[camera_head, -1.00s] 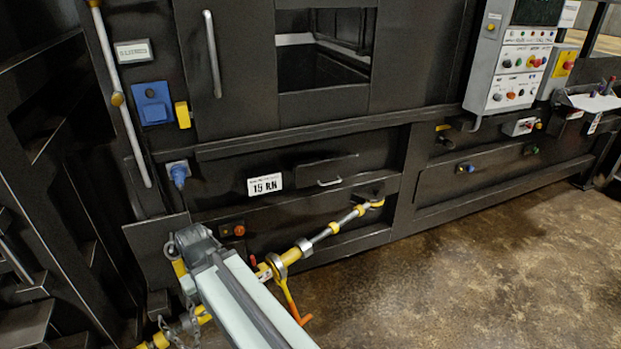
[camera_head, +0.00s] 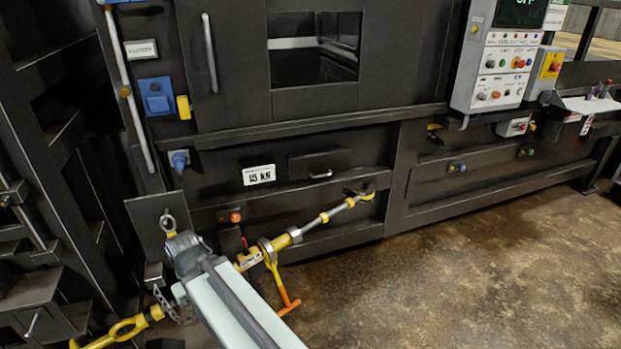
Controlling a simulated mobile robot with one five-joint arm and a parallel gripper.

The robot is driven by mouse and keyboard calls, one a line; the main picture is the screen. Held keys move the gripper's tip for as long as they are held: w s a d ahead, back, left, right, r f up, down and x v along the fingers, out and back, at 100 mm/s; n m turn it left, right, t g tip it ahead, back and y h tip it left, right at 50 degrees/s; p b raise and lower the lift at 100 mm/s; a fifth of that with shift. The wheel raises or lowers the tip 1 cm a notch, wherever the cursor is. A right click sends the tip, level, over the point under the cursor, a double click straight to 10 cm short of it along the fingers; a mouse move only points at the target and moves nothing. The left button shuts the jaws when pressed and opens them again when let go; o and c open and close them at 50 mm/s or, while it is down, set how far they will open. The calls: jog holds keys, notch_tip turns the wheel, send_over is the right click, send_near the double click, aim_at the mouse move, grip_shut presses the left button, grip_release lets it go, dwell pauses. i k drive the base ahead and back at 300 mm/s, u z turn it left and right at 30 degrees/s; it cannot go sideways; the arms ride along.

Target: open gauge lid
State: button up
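A small dark panel with a metal pull handle (camera_head: 318,164) is on the lower front of the black compactor, right of the white "15 kN" label (camera_head: 259,175). It seems to be the gauge lid. It looks nearly flush with the front, and no gauge shows. My arm, a pale link with a dark grey joint, rises from the bottom centre toward the lower left of the machine. The joint is left of and below the panel, apart from it in the picture. My gripper's fingers do not show.
A yellow and silver turnbuckle (camera_head: 290,240) with an orange handle lies diagonally across the lower front, below the panel. A grey control box (camera_head: 503,65) is at upper right. A dark rack (camera_head: 50,190) stands at left. The brown floor (camera_head: 480,270) at lower right is clear.

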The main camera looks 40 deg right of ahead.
aim_at(308, 166)
jog(key=u, duration=1)
jog(key=k, duration=1.1)
jog(key=z, duration=0.65)
jog(key=i, duration=2.5)
